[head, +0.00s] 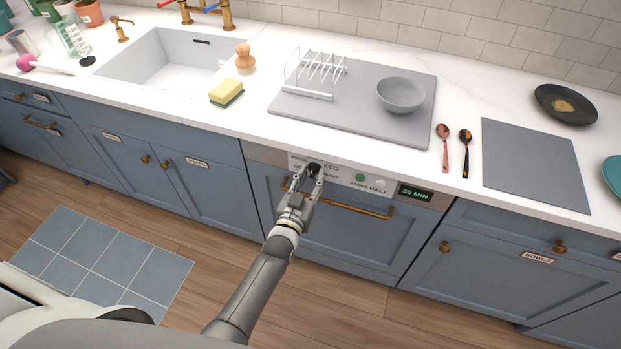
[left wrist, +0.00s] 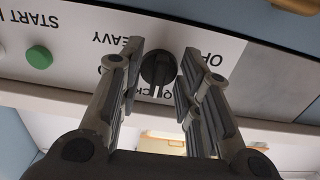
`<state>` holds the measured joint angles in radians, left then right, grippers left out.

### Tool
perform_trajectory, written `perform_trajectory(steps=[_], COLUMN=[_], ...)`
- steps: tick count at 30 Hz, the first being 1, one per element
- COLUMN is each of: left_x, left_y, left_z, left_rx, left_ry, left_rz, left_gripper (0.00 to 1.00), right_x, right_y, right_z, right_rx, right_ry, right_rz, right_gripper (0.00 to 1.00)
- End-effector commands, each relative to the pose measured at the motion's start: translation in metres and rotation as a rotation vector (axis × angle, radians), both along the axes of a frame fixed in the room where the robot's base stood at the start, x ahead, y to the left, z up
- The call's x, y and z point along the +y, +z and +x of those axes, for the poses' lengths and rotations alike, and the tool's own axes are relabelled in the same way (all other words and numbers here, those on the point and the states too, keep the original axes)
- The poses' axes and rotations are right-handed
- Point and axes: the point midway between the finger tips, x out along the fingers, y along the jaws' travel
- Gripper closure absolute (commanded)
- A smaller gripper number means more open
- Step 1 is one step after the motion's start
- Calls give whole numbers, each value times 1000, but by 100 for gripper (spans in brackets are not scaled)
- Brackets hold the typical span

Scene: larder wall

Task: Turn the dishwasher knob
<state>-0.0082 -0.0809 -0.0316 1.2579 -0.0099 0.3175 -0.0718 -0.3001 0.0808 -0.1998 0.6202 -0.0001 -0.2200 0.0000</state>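The dishwasher knob (head: 313,168) is a small dark round knob on the white control strip of the blue dishwasher, partly covered by my gripper in the head view. My left gripper (head: 309,180) is at the knob. In the left wrist view the knob (left wrist: 158,70) lies between the two fingers of my left gripper (left wrist: 162,62). The fingers are apart, one on each side, with a gap showing to the left of the knob; contact on the right is unclear. Printed labels surround the knob. My right gripper is not in view.
A brass handle (head: 372,210) runs across the dishwasher just below the strip. A green start button (head: 360,177) and a "30 MIN" display (head: 414,194) are right of the knob. The white counter (head: 262,122) overhangs above.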

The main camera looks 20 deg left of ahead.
Motion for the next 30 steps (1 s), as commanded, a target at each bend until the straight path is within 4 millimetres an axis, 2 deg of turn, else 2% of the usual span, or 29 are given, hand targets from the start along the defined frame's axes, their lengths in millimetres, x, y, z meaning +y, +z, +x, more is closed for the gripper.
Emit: perform_trajectory(steps=[5, 8, 21, 24, 30], left_x=[0, 1, 3, 4, 4], left_y=[0, -1, -1, 0, 0], left_z=[-6, -18, -100, -111, -120], left_rx=[0, 2, 3, 1, 0], left_ry=[0, 0, -1, 0, 0], left_rz=[0, 0, 0, 0, 0], left_gripper=[68, 68, 68, 68, 68], right_x=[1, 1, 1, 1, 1], right_y=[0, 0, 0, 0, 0], right_z=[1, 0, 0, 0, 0], right_rx=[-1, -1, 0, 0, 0], right_ry=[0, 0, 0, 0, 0], right_rz=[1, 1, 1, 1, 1], right_gripper=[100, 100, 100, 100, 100])
